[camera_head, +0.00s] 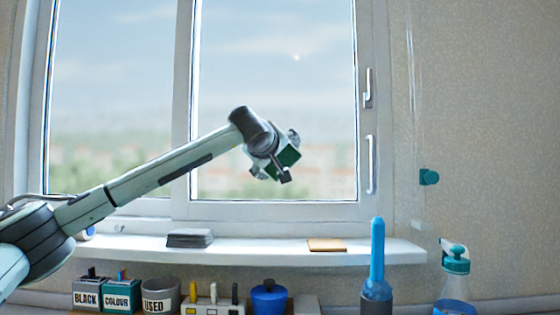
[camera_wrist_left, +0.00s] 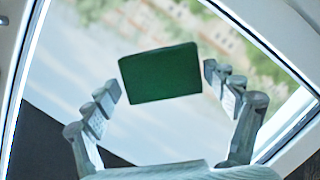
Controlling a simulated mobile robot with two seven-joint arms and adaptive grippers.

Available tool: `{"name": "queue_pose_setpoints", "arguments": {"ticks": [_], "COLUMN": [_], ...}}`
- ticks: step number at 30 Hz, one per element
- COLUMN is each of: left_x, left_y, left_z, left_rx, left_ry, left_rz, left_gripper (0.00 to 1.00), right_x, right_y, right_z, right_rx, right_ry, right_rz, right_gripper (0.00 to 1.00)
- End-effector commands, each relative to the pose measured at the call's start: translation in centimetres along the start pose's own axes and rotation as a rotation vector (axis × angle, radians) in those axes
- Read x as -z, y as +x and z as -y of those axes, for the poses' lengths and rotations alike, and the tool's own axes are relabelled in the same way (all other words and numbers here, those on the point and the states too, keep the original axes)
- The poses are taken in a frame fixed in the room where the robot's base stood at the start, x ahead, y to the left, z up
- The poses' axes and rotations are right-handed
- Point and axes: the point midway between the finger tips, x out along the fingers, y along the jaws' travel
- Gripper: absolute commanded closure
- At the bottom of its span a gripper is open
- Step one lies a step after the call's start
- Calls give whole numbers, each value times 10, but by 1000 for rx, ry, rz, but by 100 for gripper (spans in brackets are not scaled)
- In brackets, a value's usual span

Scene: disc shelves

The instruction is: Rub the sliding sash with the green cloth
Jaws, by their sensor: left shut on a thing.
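The sliding sash (camera_head: 325,110) appears to be the right-hand window pane in a white frame. I cannot tell whether the cloth touches the glass. My right gripper is not in view.
Two white handles (camera_head: 370,165) are on the frame's right side. The sill (camera_head: 250,250) holds a dark stack (camera_head: 189,238) and a tan pad (camera_head: 327,245). Below are labelled boxes (camera_head: 120,296), a blue pot (camera_head: 268,298), a blue bottle (camera_head: 377,255) and a spray bottle (camera_head: 455,285).

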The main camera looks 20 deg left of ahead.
Motion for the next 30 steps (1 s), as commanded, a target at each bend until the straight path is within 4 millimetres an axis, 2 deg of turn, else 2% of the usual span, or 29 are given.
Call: {"name": "queue_pose_setpoints", "arguments": {"ticks": [3, 16, 30], "left_x": [-6, -15, -16], "left_y": [-11, -50, -57], "left_z": [2, 1, 0], "left_rx": [-3, -3, -2], "left_ry": [0, -1, -1], "left_rz": [-1, -1, 0], "left_gripper": [38, 38, 38], "right_x": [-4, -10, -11], "right_y": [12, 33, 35], "right_z": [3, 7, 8], "right_rx": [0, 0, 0], "right_ry": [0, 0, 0], "right_rz": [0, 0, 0], "right_gripper": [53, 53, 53]}}
